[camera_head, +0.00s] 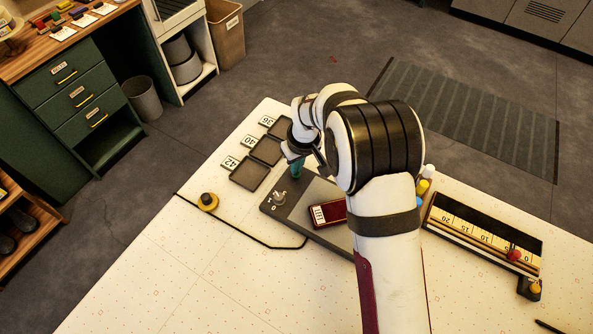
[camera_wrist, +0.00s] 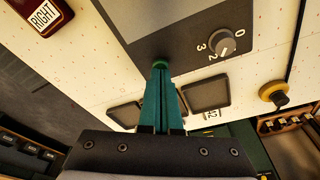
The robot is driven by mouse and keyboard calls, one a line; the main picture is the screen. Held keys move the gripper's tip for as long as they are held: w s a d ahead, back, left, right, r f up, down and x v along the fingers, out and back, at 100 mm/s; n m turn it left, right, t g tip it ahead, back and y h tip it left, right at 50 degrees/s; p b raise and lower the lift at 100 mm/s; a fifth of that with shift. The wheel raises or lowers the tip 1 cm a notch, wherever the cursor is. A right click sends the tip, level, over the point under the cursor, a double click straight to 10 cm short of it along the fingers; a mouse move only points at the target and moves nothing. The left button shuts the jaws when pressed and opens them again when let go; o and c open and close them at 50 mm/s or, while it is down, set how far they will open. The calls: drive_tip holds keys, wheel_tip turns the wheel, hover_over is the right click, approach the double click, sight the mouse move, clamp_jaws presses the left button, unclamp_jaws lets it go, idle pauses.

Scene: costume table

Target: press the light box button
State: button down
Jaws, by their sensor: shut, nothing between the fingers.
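The light box (camera_head: 318,191) is a dark grey slab on the table, partly hidden behind my arm in the head view. Its grey top also shows in the wrist view (camera_wrist: 135,22). A grey dial (camera_wrist: 222,44) numbered 0 to 3 sits on it. A small round green button (camera_wrist: 160,62) is on the box, right at my fingertips in the wrist view. My gripper (camera_head: 295,173) is shut and empty, its teal fingers (camera_wrist: 160,85) pointing down over the button. The tips overlap the button's near edge; I cannot tell whether they touch it or whether it is pressed.
A dark red case (camera_head: 328,213) labelled RIGHT lies on the light box. Square trays (camera_head: 250,174) with number cards stand beyond it. A ruler device (camera_head: 470,222) is at right. The table's front left is mostly clear.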

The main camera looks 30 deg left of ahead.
drive_tip(key=shift+w+a+v, duration=0.1)
drive_tip(key=shift+a+v, duration=0.1)
drive_tip(key=shift+v, duration=0.8)
drive_tip(key=shift+w+a+v, duration=0.1)
drive_tip(key=shift+a+v, duration=0.05)
drive_tip(key=shift+v, duration=0.85)
drive_tip(key=shift+w+a+v, duration=0.1)
drive_tip(key=shift+a+v, duration=0.1)
drive_tip(key=shift+v, duration=0.85)
drive_tip(key=shift+r, duration=0.1)
drive_tip(key=s+d+r+m, duration=0.35)
drive_tip(key=d+r, duration=0.25)
drive_tip(key=d, duration=0.4)
drive_tip(key=s+d+r+m, duration=0.3)
drive_tip(key=d+r+m, duration=0.2)
drive_tip(key=d, duration=0.5)
drive_tip(key=s+d+m, duration=0.4)
drive_tip(key=s+d, duration=0.1)
drive_tip(key=s, duration=0.3)
drive_tip(key=s+d+m+g, duration=0.1)
drive_tip(key=s+d+m, duration=0.4)
drive_tip(key=s, duration=0.4)
drive_tip(key=shift+s+d+r, duration=0.2)
drive_tip(key=shift+d+r, duration=0.05)
drive_tip(key=shift+d, duration=0.2)
